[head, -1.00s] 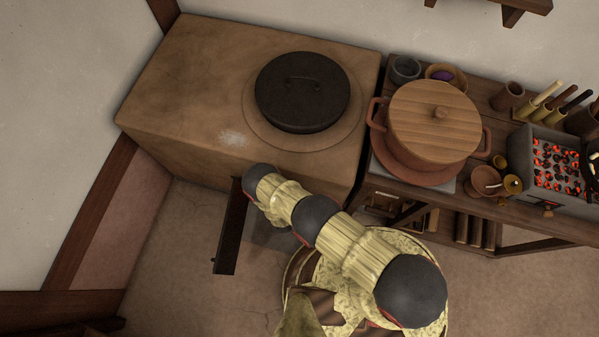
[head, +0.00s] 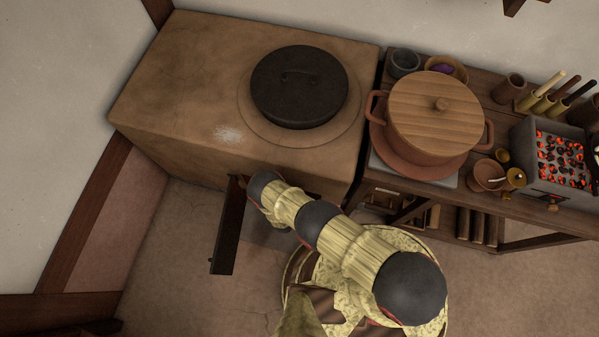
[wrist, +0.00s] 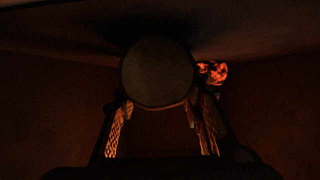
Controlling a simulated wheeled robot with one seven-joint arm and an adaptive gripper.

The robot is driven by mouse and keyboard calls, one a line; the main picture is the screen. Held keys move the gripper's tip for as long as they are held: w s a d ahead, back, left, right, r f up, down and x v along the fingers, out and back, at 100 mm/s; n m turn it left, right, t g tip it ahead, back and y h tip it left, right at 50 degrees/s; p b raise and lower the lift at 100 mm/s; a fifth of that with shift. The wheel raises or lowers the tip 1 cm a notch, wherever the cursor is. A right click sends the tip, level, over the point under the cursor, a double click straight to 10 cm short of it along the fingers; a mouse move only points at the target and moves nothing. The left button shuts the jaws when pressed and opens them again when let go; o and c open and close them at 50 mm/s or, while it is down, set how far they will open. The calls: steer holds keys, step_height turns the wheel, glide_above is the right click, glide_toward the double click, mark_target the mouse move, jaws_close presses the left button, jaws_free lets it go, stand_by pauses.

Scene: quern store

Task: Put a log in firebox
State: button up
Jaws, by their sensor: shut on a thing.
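In the wrist view the round end of a log (wrist: 158,72) faces the camera between the fingers of my gripper (wrist: 159,108), which is shut on it. The log is inside the dark firebox (wrist: 50,125), with glowing embers (wrist: 212,72) behind it to the right. The log's far end is hidden. In the head view the clay stove (head: 180,90) stands at the back, and its dark firebox door (head: 228,228) hangs open at the front. My arm reaches to the stove front beside the door; my gripper and the log are hidden there.
A black lid (head: 298,88) covers the stove top. On the bench to the right stand a wooden-lidded pot (head: 435,115), small bowls and a brazier (head: 545,180) with glowing coals. Bare floor (head: 170,260) lies left of the open door.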

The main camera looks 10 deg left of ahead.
steer(key=o, duration=1.4)
steer(key=shift+c, duration=0.2)
steer(key=shift+r, duration=0.25)
steer(key=p+v, duration=0.3)
steer(key=v, duration=0.8)
steer(key=shift+s+a+r+p, duration=0.1)
steer(key=shift+s+r+p, duration=0.1)
steer(key=shift+s+p, duration=0.15)
steer(key=shift+s, duration=0.1)
steer(key=shift+s, duration=0.1)
